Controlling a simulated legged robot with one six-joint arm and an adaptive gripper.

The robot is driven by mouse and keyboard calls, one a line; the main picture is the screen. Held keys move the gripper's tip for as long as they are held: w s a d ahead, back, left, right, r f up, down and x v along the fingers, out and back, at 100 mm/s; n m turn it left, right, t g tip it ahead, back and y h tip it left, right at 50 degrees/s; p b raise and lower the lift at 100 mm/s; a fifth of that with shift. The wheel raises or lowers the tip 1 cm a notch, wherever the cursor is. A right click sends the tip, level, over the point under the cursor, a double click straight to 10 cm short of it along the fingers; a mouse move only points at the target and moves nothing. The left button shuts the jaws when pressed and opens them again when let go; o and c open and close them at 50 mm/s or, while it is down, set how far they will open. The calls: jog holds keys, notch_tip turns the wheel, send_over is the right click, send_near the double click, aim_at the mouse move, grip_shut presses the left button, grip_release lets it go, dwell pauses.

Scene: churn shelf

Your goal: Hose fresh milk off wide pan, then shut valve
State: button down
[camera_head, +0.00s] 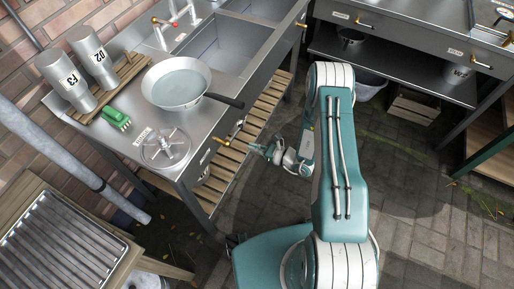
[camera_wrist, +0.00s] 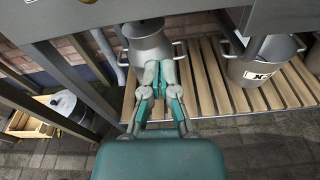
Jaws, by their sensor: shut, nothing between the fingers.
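The wide pan (camera_head: 177,84) sits on the steel counter with its dark handle pointing right. Its inside looks pale blue-grey; I cannot tell whether that is milk. A tap with red parts (camera_head: 174,20) stands behind the pan by the sink. No hose can be made out. My gripper (camera_head: 253,148) is shut and empty, in front of the counter below its top. In the wrist view my gripper (camera_wrist: 160,72) points toward a metal can (camera_wrist: 148,44) on the slatted shelf.
A green brush (camera_head: 116,119) and two labelled metal canisters (camera_head: 80,70) stand left of the pan. A sink basin (camera_head: 222,46) is behind it. Another can (camera_wrist: 262,68) stands on the lower shelf. A slatted rack (camera_head: 60,240) is at lower left. Paved floor is open at right.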

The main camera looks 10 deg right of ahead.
aim_at(237, 133)
jog(key=w+a, duration=0.1)
jog(key=w+a+r, duration=0.1)
jog(key=a, duration=0.1)
jog(key=w+a+r, duration=0.1)
jog(key=a, duration=0.1)
jog(key=shift+w+a, duration=0.1)
jog(key=shift+w, duration=0.2)
jog(key=shift+s+d+r, duration=0.1)
jog(key=shift+d+r, duration=0.45)
jog(key=shift+d, duration=0.05)
jog(key=shift+a, duration=0.15)
jog(key=shift+r, duration=0.75)
